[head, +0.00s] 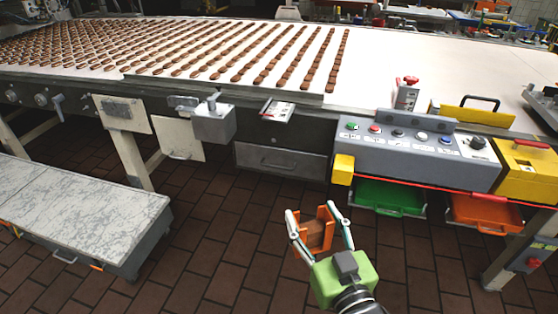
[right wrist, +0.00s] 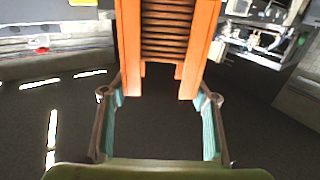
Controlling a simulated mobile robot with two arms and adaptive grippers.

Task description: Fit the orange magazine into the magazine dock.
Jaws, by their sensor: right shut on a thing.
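My right gripper (head: 320,222) is shut on the orange magazine (head: 322,240) and holds it in the air above the tiled floor, in front of the conveyor. The magazine is an open orange frame with a stack of brown biscuits inside. In the right wrist view the magazine (right wrist: 209,40) stands between the two fingers and runs out of the top of the picture. I cannot tell for certain which part is the magazine dock; a grey box (head: 213,122) juts from the conveyor's front edge. My left gripper is not in view.
Rows of brown biscuits (head: 285,58) lie on the white conveyor (head: 400,65). A grey button panel (head: 415,155) projects at the right, with a green tray (head: 385,195) and an orange tray (head: 485,210) below it. A scuffed grey bench (head: 75,205) stands at left. Floor between is clear.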

